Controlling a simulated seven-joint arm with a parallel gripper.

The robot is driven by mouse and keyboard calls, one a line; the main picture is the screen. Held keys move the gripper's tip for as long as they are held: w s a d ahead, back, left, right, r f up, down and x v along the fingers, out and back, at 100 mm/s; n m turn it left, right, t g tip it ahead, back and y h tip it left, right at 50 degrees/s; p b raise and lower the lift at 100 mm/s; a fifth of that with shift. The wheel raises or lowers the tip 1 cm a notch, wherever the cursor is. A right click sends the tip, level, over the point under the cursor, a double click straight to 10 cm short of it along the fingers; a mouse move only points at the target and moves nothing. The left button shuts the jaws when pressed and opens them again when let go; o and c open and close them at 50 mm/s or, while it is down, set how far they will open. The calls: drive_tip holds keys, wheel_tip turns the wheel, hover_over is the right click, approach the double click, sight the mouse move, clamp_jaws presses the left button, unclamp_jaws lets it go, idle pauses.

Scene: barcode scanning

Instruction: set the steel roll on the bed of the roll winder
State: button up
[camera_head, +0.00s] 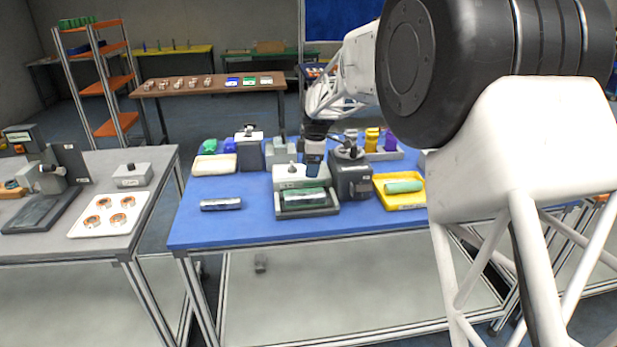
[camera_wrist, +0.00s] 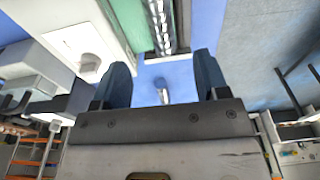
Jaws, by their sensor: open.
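A shiny silver cylinder that looks like the steel roll (camera_head: 221,204) lies on its side on the blue table, left of the roll winder (camera_head: 298,177). It also shows small beyond my fingers in the wrist view (camera_wrist: 162,92). The winder has a green bed (camera_wrist: 121,22) in a dark grey tray at its front. A bright streaked metal strip (camera_wrist: 162,24) runs along the bed; I cannot tell whether it is a roll or part of the bed. My gripper (camera_wrist: 163,82) is open and empty, over the winder in the head view (camera_head: 313,168).
A yellow tray (camera_head: 412,206) with a green roll (camera_head: 403,187) stands right of the winder, beside a dark grey machine (camera_head: 351,177). Other machines and a pale block (camera_head: 214,164) stand behind. The blue table's front left (camera_head: 210,232) is clear.

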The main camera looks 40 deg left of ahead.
drive_tip(key=shift+r, duration=0.65)
idle(0.3)
